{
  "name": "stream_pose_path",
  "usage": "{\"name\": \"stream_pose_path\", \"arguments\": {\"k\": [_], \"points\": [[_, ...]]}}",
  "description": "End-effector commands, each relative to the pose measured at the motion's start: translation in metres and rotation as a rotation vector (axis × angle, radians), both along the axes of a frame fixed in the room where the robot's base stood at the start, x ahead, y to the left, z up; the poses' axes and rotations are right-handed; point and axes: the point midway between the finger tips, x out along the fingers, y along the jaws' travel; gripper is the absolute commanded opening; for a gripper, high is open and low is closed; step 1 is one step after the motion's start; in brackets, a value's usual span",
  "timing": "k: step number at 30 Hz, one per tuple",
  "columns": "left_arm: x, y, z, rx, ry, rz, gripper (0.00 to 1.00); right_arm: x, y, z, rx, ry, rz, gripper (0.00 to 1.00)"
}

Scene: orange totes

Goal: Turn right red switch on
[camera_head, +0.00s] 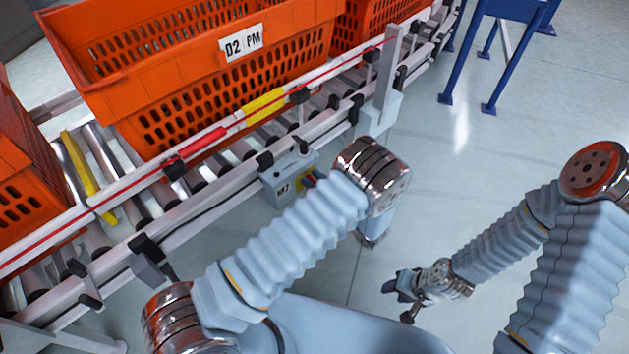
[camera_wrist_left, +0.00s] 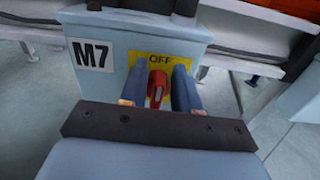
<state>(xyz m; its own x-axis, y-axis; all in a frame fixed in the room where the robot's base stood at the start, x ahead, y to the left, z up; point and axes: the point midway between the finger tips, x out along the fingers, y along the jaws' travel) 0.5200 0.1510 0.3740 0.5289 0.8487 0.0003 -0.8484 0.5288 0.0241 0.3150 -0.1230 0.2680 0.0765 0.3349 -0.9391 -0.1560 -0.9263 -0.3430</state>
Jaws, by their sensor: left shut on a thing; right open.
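A red switch (camera_wrist_left: 157,90) sits on a yellow plate with the word OFF above it, on the front of a grey control box (camera_wrist_left: 130,27) labelled M7. The switch handle stands nearly upright, its top toward OFF. My left gripper (camera_wrist_left: 159,86) has a blue finger on each side of the handle and is shut on it. The box also shows in the head view (camera_head: 283,187), fixed below the conveyor rail; there my left arm hides most of the plate and switch. My right gripper (camera_head: 405,286) is open and empty, low over the floor, apart from the box.
The conveyor's metal rail (camera_head: 215,178) runs diagonally above the control box. A blue stand (camera_head: 470,50) is at the back right. The floor (camera_head: 500,130) to the right is clear.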

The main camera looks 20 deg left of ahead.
Motion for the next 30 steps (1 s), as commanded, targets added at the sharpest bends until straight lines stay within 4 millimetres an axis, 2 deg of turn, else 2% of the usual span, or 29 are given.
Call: {"name": "stream_pose_path", "arguments": {"k": [14,30], "points": [[0.0019,-0.0022,-0.0018,0.065,0.107,-0.001,0.00,0.0005,-0.0010,-0.0032,-0.001,-0.001,-0.002,0.43],[0.0098,-0.0074,-0.0067,0.323,0.524,-0.002,0.00,0.0012,-0.0028,-0.0085,-0.004,-0.002,-0.005,0.43]]}}
